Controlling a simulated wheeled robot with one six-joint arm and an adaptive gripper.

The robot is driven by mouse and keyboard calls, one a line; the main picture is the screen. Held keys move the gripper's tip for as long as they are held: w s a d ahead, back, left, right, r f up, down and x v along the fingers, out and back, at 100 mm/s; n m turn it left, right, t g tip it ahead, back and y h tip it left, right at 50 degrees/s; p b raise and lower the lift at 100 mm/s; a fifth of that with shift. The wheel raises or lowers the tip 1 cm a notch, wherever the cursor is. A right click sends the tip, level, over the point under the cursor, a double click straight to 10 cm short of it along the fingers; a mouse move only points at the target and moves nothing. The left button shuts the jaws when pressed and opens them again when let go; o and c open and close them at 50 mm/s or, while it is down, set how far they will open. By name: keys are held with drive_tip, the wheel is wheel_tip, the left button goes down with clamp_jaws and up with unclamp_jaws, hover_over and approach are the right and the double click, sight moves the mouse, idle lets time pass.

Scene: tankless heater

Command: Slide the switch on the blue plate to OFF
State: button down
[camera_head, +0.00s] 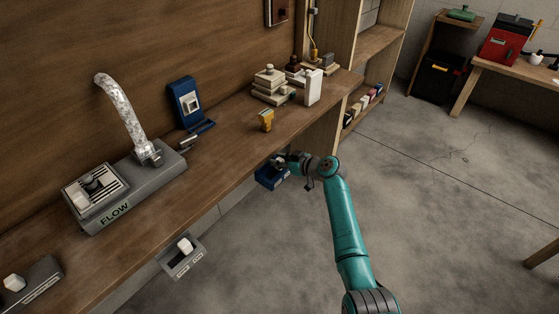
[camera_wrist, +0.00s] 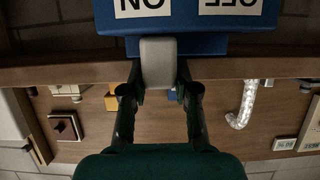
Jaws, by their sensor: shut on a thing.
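The blue plate (camera_head: 268,180) is fixed at the front edge of the workbench, partly hidden by my gripper in the head view. In the wrist view the blue plate (camera_wrist: 205,45) fills the top, with an upside-down ON label (camera_wrist: 142,7) on the left and an OFF label (camera_wrist: 231,5) on the right. The light grey switch knob (camera_wrist: 158,62) is nearer the ON label. My gripper (camera_wrist: 158,90) has its two fingers on either side of the knob and is shut on it. My gripper also shows in the head view (camera_head: 284,162), at the plate.
The workbench (camera_head: 225,160) holds a grey FLOW unit (camera_head: 125,185) with a silver hose, a blue stand (camera_head: 187,102) with a white rocker, a yellow part (camera_head: 266,120) and stacked blocks. A grey switch box (camera_head: 181,256) juts from the front edge.

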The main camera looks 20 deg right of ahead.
drive_tip(key=shift+s+a, duration=0.65)
drive_tip(key=shift+a, duration=0.25)
drive_tip(key=shift+s+a, duration=0.6)
drive_tip(key=shift+a, duration=0.3)
drive_tip(key=c, duration=0.8)
unclamp_jaws()
drive_tip(key=shift+a, duration=0.1)
drive_tip(key=shift+c, duration=0.2)
drive_tip(key=v, duration=1.2)
drive_tip(key=shift+s+f, duration=0.1)
drive_tip(key=shift+f, duration=0.05)
